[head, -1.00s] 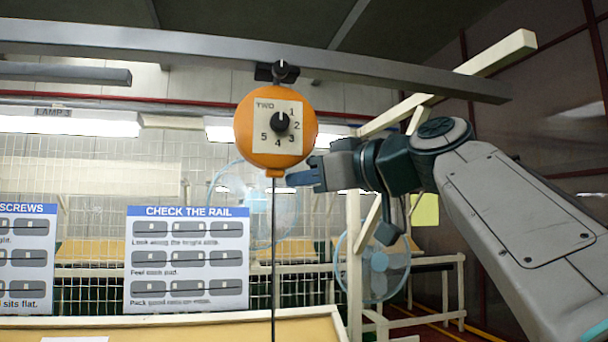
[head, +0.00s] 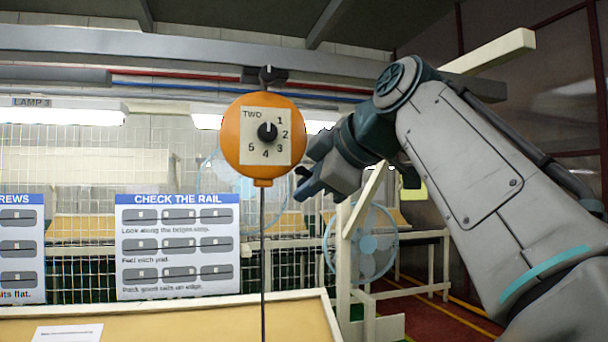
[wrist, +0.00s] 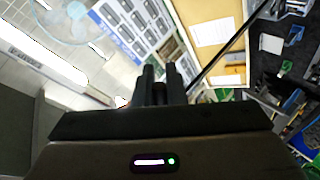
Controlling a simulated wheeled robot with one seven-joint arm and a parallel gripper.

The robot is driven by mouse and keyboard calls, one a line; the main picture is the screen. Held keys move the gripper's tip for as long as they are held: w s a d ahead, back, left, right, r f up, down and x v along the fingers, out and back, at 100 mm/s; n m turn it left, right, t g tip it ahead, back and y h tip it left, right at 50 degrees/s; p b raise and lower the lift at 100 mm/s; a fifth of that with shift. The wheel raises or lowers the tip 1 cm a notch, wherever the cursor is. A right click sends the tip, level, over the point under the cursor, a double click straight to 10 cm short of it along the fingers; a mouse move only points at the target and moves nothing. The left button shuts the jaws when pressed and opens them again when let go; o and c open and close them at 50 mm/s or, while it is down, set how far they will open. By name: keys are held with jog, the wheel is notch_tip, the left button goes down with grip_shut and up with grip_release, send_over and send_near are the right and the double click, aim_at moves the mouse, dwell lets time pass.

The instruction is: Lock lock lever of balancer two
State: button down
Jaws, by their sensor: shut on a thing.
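The balancer two (head: 240,165) is an orange round housing marked TWO, hanging from the overhead rail, in the head view. Its front plate has a black dial knob (head: 267,131) with numbers 1 to 5; the white mark points up. A thin dark cable (head: 262,240) hangs straight down from it. My gripper (head: 303,188) is just right of and below the housing. In the wrist view my gripper's two dark fingers (wrist: 160,75) are close together, with a small dark piece between them, apparently the lock lever. The lever's shape and position are hidden by the fingers.
The grey rail (head: 180,78) runs above the balancer. A board titled CHECK THE RAIL (head: 178,245) hangs on the mesh behind. A tan bench (head: 190,318) lies below. A blue fan (head: 362,245) stands behind my arm. The space left of the balancer is clear.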

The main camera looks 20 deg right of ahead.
jog(key=shift+d+r+n+h+p, duration=0.15)
jog(key=shift+n+h+p, duration=0.15)
jog(key=shift+n+h, duration=0.15)
jog(key=shift+d+r+n+h+p, duration=0.1)
jog(key=shift+n+h+p, duration=0.25)
jog(key=shift+h, duration=0.2)
jog(key=c, duration=1.5)
grip_release()
jog(key=v, duration=1.4)
jog(key=shift+r+p, duration=0.2)
jog(key=shift+p, duration=0.2)
jog(key=shift+w+f, duration=0.1)
jog(key=shift+w, duration=0.1)
